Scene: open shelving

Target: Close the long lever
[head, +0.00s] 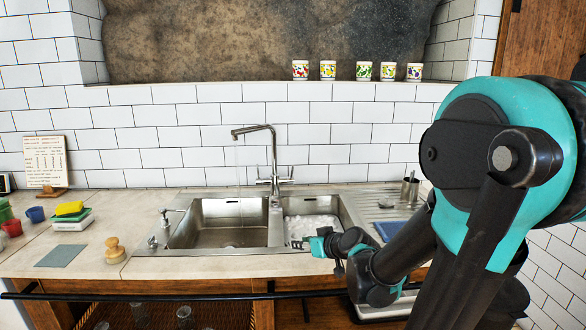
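A chrome faucet (273,150) stands behind the sink, with its spout bent left over the left basin. A thin, faint stream of water (238,180) seems to fall from the spout. Small handles (290,178) stick out on both sides of the faucet's base; at this size I cannot tell which is the long lever. My gripper (322,244) is over the front of the right basin, below and to the right of the faucet, apart from it. Its fingers are small and partly hidden by the wrist, so their opening is unclear.
The steel sink has an empty-looking left basin (215,236) and a right basin with white contents (311,226). A soap dispenser (166,217) stands at the left rim. Several mugs (328,70) line the ledge. A rail (140,297) runs along the front.

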